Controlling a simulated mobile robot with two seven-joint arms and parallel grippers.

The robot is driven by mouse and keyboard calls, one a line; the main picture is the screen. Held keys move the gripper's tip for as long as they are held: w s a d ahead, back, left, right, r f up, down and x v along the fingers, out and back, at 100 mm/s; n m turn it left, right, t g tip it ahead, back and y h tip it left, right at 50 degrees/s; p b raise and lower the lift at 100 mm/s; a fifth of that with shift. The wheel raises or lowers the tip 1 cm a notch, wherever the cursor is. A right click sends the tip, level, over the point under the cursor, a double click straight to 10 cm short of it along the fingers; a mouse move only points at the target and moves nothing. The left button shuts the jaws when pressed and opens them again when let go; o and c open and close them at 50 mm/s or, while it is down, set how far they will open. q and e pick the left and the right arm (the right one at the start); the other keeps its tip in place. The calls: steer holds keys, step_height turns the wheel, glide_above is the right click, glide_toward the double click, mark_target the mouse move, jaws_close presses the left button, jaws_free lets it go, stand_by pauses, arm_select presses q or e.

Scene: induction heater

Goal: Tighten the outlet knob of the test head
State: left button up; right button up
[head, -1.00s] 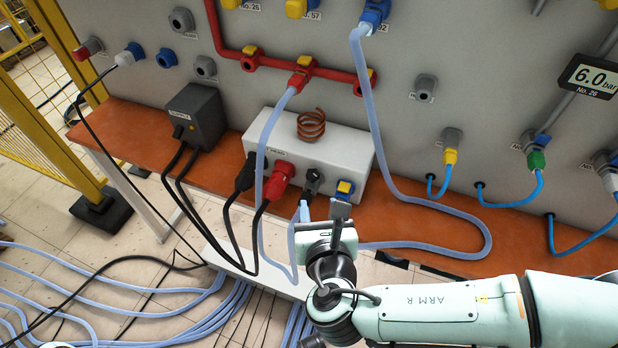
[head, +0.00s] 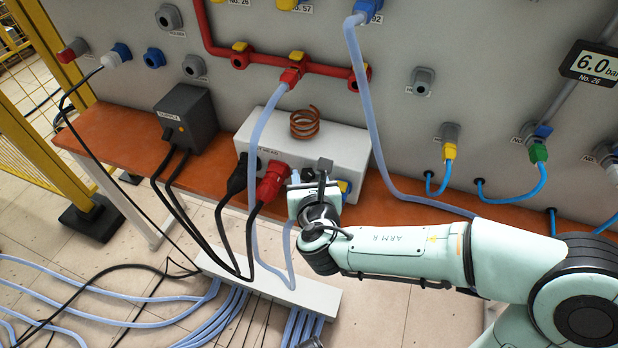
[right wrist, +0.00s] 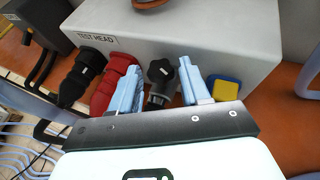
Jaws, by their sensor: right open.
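The test head (head: 343,152) is a white box on the orange bench, with a copper coil (head: 304,123) on top. In the right wrist view the outlet knob (right wrist: 161,71), black and star-shaped, sits on the front face of the test head (right wrist: 215,50). My right gripper (head: 311,176) is at this face; in the right wrist view its two blue fingers (right wrist: 159,70) are open, one on each side of the knob. I see no clear contact between the fingers and the knob. In the head view the gripper partly hides the knob. My left gripper is not in view.
A red plug (head: 272,180) and a black plug (head: 243,172) are left of the knob, close to the left finger. A yellow-and-blue fitting (right wrist: 226,88) is to the right. A pale blue hose (head: 256,200) hangs in front of the box.

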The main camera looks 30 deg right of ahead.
steer(key=c, duration=0.8)
steer(key=shift+o, duration=0.2)
